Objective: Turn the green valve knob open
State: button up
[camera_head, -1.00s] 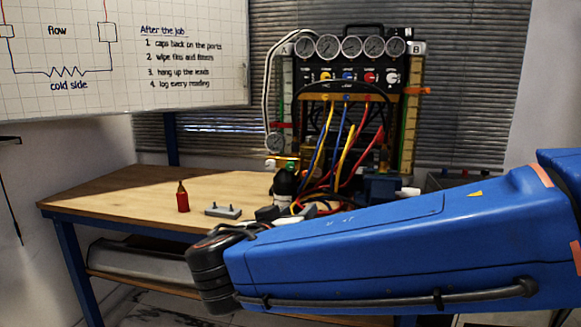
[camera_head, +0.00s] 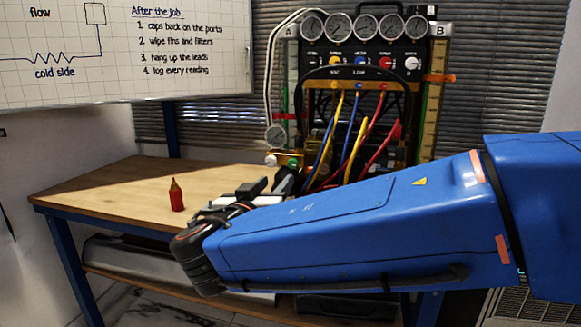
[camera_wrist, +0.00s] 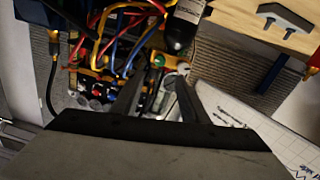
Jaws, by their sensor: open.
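A small green valve knob (camera_head: 293,162) sits at the lower left of the gauge rig, beside a white knob (camera_head: 271,160). In the wrist view the green knob (camera_wrist: 158,61) shows just beyond the fingertips. My gripper (camera_head: 288,178) is just below the green knob in the head view, partly hidden by my forearm. In the wrist view my gripper (camera_wrist: 161,79) has its two dark fingers spread apart, with nothing held between them. A gap to the knob seems to remain, but its depth is hard to tell.
The rig carries a row of gauges (camera_head: 363,27), coloured knobs and looping hoses (camera_head: 352,140). A hanging gauge (camera_head: 276,135) is above the green knob. A red bottle (camera_head: 176,195) stands on the wooden bench (camera_head: 120,188). A dark bottle (camera_wrist: 183,25) is near my fingers.

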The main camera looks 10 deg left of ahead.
aim_at(292, 165)
jog(key=w, duration=0.4)
jog(key=w+d, duration=0.1)
jog(key=w, duration=0.7)
jog(key=shift+w+d, duration=0.3)
jog(key=shift+d, duration=0.05)
grip_shut()
